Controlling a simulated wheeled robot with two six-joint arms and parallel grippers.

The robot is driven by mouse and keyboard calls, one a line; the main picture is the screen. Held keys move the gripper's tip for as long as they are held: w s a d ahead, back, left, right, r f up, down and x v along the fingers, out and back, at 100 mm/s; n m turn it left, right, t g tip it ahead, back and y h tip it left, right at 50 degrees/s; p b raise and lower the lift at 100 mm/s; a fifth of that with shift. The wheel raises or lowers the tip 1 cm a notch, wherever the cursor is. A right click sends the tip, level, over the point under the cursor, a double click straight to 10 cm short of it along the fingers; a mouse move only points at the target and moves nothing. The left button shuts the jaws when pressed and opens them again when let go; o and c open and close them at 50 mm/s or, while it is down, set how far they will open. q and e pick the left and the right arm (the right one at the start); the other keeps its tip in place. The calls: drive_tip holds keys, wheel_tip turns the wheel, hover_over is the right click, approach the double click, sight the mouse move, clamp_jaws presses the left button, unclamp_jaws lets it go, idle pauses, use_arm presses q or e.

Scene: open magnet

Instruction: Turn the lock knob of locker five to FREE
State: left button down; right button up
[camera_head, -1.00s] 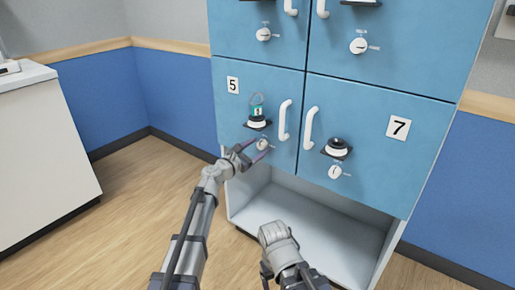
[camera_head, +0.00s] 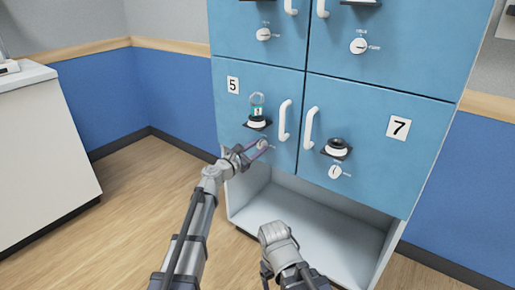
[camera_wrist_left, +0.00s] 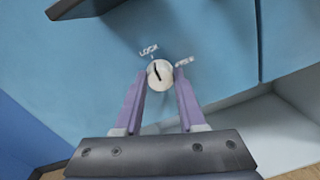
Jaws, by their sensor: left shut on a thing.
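Locker five's door (camera_head: 228,115) is blue, closed, and marked with a 5 plate (camera_head: 233,86). Its round white lock knob (camera_head: 262,144) sits low on the door; in the left wrist view the knob (camera_wrist_left: 159,75) has a dark mark tilted toward the word LOCK (camera_wrist_left: 149,50). The word FREE (camera_wrist_left: 184,61) is to its right. My left gripper (camera_head: 262,148) has its purple fingers on either side of the knob, shut on it; the fingertips (camera_wrist_left: 160,76) show at its sides. My right arm shows at the bottom, its fingers not visible.
A white handle (camera_head: 284,120) is to the right. Locker seven (camera_head: 375,160) adjoins on the right, with its own knob (camera_head: 335,171). An open compartment (camera_head: 310,205) lies below.

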use_arm(q)
drive_tip(key=m, duration=0.4)
drive_tip(key=shift+d+m, duration=0.1)
drive_tip(key=shift+m, duration=0.3)
drive_tip(key=m, duration=0.4)
drive_tip(key=shift+s+m+p, duration=0.1)
drive_tip(key=shift+m+p, duration=0.2)
drive_tip(key=m, duration=0.4)
drive_tip(key=shift+d+f, duration=0.1)
drive_tip(key=shift+m+y, duration=0.3)
drive_tip(key=shift+m, duration=1.6)
drive_tip(key=c, duration=0.5)
unclamp_jaws()
